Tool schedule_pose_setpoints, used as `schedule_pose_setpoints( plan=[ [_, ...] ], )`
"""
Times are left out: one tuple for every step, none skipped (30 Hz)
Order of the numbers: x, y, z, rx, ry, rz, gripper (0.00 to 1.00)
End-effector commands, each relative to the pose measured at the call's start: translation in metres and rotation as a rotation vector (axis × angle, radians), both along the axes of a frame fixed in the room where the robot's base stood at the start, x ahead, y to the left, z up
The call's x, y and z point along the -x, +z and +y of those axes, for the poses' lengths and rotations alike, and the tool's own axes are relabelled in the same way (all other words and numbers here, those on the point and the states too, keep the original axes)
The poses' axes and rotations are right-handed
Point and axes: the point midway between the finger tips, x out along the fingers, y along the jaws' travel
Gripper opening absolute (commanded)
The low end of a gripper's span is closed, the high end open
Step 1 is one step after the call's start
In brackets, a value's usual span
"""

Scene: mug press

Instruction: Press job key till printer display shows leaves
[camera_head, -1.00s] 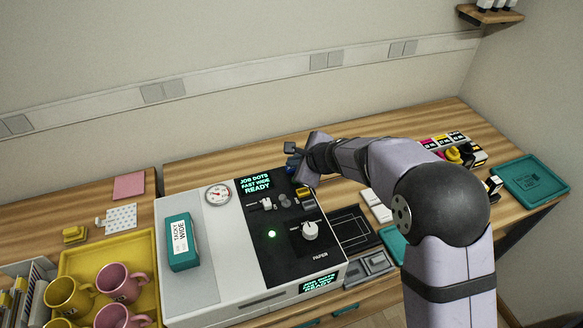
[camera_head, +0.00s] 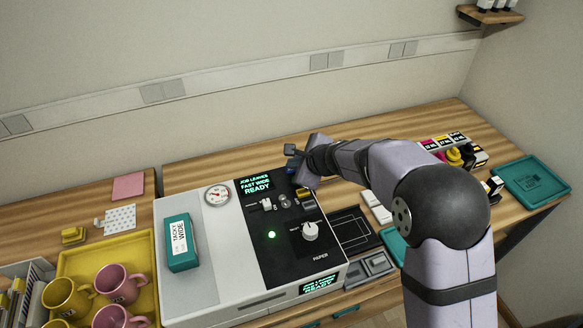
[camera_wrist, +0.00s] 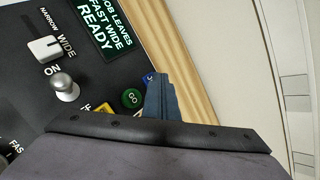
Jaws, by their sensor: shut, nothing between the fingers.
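The printer display (camera_head: 257,183) reads "JOB LEAVES FAST WIDE READY" in the head view. The same words show on the display (camera_wrist: 103,25) in the wrist view. My gripper (camera_head: 293,167) is at the back right of the black control panel (camera_head: 275,235), its fingers pointing down. In the wrist view the shut fingers (camera_wrist: 161,96) are beside a blue key (camera_wrist: 148,78), which they partly cover. Its lettering is mostly hidden, and I cannot tell whether the fingertips touch it. A green GO key (camera_wrist: 132,97) and a partly hidden yellow key (camera_wrist: 104,108) sit nearby.
A narrow/wide slider (camera_wrist: 45,48) and an ON toggle (camera_wrist: 64,86) are close to the fingers. A round knob (camera_head: 310,231) stands on the panel. A teal box (camera_head: 181,243) lies on the printer. A yellow tray (camera_head: 148,262) with mugs stands at the left.

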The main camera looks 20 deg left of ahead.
Motion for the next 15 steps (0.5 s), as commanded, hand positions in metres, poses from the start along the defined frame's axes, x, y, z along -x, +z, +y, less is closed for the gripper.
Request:
schedule_pose_setpoints(
  plan=[
    [0.0, 0.0, 0.0, 0.001, 0.001, 0.002, 0.0],
    [0.0, 0.001, 0.0, 0.001, 0.001, 0.002, 0.0],
    [0.0, 0.003, 0.0, 0.001, 0.001, 0.002, 0.0],
    [0.0, 0.004, 0.0, 0.001, 0.001, 0.002, 0.0],
    [0.0, 0.005, 0.0, 0.001, 0.001, 0.002, 0.0],
    [0.0, 0.007, 0.0, 0.001, 0.001, 0.002, 0.0],
    [0.0, 0.009, 0.0, 0.001, 0.001, 0.002, 0.0],
    [0.0, 0.01, 0.0, 0.001, 0.001, 0.002, 0.0],
    [0.0, 0.012, 0.0, 0.001, 0.001, 0.002, 0.0],
    [0.0, 0.014, 0.0, 0.001, 0.001, 0.002, 0.0],
    [0.0, 0.015, 0.0, 0.001, 0.0, 0.001, 0.0],
    [0.0, 0.016, 0.0, 0.001, 0.0, 0.001, 0.0],
    [0.0, 0.016, 0.0, 0.001, 0.0, 0.001, 0.0],
    [0.0, 0.017, 0.0, 0.001, 0.0, 0.001, 0.0],
    [0.0, 0.017, 0.0, 0.001, 0.0, 0.001, 0.0]
  ],
)
